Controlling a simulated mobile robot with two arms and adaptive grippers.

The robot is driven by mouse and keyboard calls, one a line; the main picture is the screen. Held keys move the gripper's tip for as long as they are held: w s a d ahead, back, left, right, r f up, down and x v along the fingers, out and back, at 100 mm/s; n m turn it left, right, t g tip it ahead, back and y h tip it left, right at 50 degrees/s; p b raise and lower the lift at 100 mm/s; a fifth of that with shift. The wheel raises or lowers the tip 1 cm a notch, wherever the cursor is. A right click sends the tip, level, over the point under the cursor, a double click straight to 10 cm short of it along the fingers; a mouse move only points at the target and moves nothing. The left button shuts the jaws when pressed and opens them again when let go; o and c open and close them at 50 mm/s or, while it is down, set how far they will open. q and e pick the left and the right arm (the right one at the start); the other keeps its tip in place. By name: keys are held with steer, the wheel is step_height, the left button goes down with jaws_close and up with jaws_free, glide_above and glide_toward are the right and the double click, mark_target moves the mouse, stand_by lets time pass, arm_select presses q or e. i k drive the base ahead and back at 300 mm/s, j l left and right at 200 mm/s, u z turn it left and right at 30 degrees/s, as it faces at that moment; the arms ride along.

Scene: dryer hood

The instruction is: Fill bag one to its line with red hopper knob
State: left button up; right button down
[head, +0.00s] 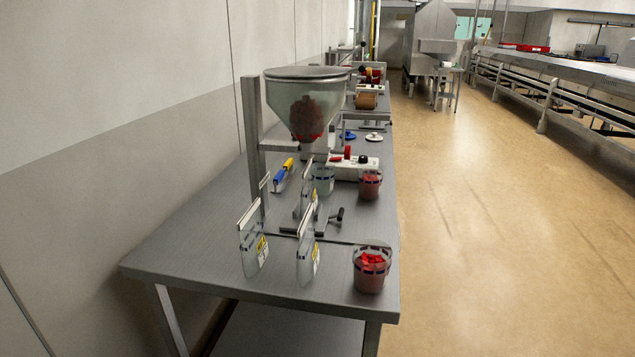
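The clear hopper (328,97) stands on a grey post at the back left of the table, with dark red material in its lower part. A small red knob (347,152) shows below and right of it, by a white unit; I cannot tell whether it is the hopper's knob. Clear bags with white top strips stand upright: one front left (253,250), one front right (307,256) and one behind (307,192). The front two carry yellow and white labels too small to read, so I cannot tell which is bag one. I see no fill in them. Neither gripper is in view.
A clear tub of red pieces (370,279) stands at the grey table's (190,240) front right corner. A smaller red-filled tub (370,186) and a clear tub (322,184) stand behind. A blue and yellow tool (284,172) lies left. The table's left side is bare.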

mark_target(340, 152)
steer(key=i+l+u, duration=0.1)
steer(key=l+u, duration=0.3)
steer(key=l, duration=0.55)
steer(key=l+u, duration=0.45)
steer(key=l, duration=0.45)
steer(key=i+l+u, duration=0.3)
steer(key=l+u, duration=0.35)
steer(key=l, duration=0.15)
steer(key=i+l+u, duration=0.15)
steer(key=l+u, duration=0.15)
steer(key=l, duration=0.2)
steer(key=l+u, duration=0.3)
steer(key=l, duration=0.2)
steer(key=i, duration=0.05)
